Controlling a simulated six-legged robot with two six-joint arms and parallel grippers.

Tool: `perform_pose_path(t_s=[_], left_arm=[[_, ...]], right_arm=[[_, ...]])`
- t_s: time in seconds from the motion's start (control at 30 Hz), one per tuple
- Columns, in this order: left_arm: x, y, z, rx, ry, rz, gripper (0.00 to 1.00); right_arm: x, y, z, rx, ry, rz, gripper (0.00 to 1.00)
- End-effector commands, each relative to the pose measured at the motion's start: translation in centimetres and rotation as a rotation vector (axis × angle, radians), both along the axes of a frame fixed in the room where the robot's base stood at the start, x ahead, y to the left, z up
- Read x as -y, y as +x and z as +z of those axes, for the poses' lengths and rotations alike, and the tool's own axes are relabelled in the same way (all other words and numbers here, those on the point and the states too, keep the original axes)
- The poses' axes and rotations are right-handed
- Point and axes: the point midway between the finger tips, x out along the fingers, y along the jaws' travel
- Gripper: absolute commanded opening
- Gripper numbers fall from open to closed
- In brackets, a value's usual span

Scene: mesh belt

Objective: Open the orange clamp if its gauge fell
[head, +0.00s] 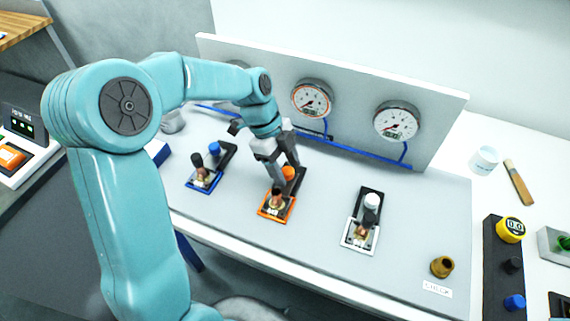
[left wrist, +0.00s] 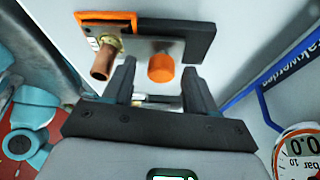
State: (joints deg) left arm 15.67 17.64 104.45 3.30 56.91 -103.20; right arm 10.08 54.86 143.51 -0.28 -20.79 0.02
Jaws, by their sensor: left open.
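The orange clamp (head: 264,212) lies on the grey bench in the middle of three clamps. Its orange knob (left wrist: 161,68) and copper stub (left wrist: 103,62) show in the left wrist view. My left gripper (left wrist: 159,75) is open, with its fingertips on either side of the orange knob; I cannot tell whether they touch it. In the head view the gripper (head: 284,176) covers part of the clamp. The orange-rimmed gauge (head: 312,98) is on the white panel behind. It is partly cut off in the left wrist view (left wrist: 297,148), where 0.0 shows on its face. My right gripper is out of view.
A blue clamp (head: 204,186) lies to the left and a white clamp (head: 346,233) to the right. A white-rimmed gauge (head: 397,121) is on the panel (head: 440,107). A brass cup (head: 442,266) stands near the front right. Bench between the orange and white clamps is clear.

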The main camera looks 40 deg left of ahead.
Motion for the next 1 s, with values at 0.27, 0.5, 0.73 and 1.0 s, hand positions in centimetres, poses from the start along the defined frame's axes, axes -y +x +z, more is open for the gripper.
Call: perform_pose_path(t_s=[0.27, 0.5, 0.73, 1.0], left_arm=[[0.0, 0.0, 0.0, 0.0, 0.0, 0.0, 0.0], [-0.5, 2.0, 0.0, 0.002, -0.001, 0.001, 0.0], [-0.7, 2.7, 0.2, 0.006, 0.0, 0.004, 0.0], [-0.7, 2.7, 0.2, 0.007, 0.002, 0.003, 0.57]], right_arm=[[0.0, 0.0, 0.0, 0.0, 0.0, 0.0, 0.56], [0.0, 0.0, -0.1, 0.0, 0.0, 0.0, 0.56], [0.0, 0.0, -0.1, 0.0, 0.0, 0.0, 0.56], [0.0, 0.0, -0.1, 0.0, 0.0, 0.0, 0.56]])
